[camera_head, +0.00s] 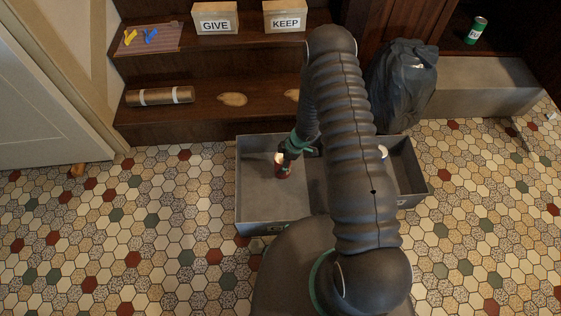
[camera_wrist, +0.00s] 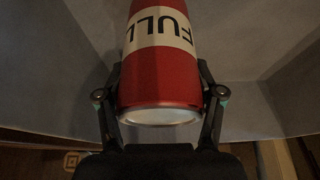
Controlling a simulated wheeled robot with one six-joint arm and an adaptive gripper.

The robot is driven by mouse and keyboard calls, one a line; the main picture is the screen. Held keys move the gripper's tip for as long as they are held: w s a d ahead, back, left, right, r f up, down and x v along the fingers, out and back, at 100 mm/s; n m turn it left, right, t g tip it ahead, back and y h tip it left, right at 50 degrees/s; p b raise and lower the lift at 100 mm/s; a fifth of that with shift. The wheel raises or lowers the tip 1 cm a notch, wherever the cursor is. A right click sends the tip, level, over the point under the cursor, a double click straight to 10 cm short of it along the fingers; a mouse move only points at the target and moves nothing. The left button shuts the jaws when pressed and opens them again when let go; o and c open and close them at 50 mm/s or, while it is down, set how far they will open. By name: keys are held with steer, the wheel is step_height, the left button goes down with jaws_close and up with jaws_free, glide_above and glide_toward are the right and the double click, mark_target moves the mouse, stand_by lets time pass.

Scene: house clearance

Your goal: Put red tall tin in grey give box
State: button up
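The red tall tin (camera_wrist: 160,78) has a white band reading FULL and fills the upper middle of the wrist view. My gripper (camera_wrist: 161,68) has one finger on each side of it, closed against its sides. In the head view, the tin (camera_head: 283,172) shows small below my gripper (camera_head: 284,158), inside the left part of a grey box (camera_head: 240,190) on the floor. I cannot tell whether the tin touches the box floor. My arm hides the middle of the box, and the marking on its front is too small to read.
GIVE (camera_head: 214,24) and KEEP (camera_head: 285,23) signs stand on the wooden steps (camera_head: 200,110), with a brown roll (camera_head: 160,96) below. A dark bag (camera_head: 405,85) stands behind the box. A green tin (camera_head: 476,30) is at far right.

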steer(key=o, duration=0.4)
